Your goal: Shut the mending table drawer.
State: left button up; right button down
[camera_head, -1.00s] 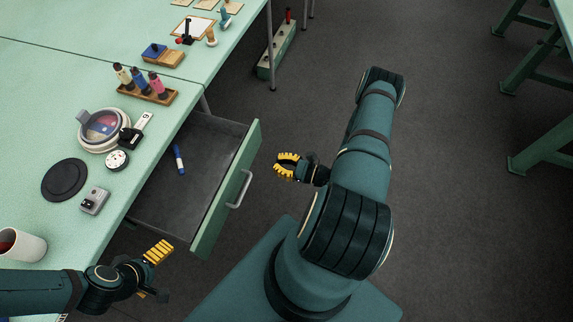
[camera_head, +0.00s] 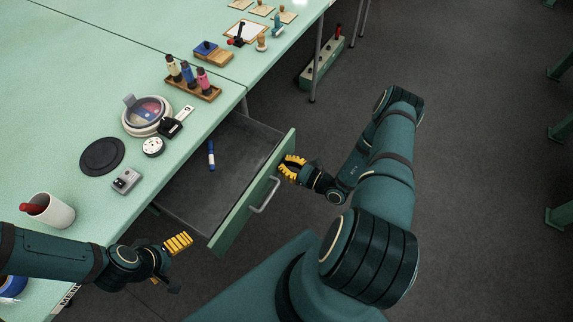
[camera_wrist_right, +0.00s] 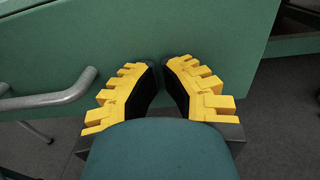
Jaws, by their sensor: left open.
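The mending table (camera_head: 75,105) has its drawer pulled open, with a grey inside (camera_head: 205,190) and a green front (camera_head: 232,225) carrying a grey bar handle (camera_head: 264,196). A blue pen or marker (camera_head: 211,155) lies in the drawer. My right gripper (camera_head: 289,168) is at the outer face of the front, near its far end and beyond the handle. In the right wrist view its fingertips (camera_wrist_right: 162,66) point at the green panel, close together with a narrow gap; contact is unclear. My left gripper (camera_head: 172,258) is open and empty, off the table edge, left of the drawer front.
On the table are a cup (camera_head: 52,212), a black disc (camera_head: 102,156), a round tin (camera_head: 148,117), a small grey box (camera_head: 126,181) and a rack of bottles (camera_head: 194,88). A green floor box (camera_head: 321,63) stands beyond. The floor right of my right arm is open.

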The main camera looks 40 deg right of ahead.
aim_at(227, 142)
jog(key=b+x, duration=0.4)
jog(key=x, duration=2)
jog(key=shift+b, duration=0.35)
jog(key=shift+w+a, duration=0.25)
jog(key=shift+w, duration=0.2)
pick_arm(q)
notch_tip(227, 142, down, 5)
jog(key=shift+s+r, duration=0.1)
pick_arm(e)
jog(key=shift+r, duration=0.15)
jog(key=shift+w+r, duration=0.1)
jog(key=shift+w, duration=0.05)
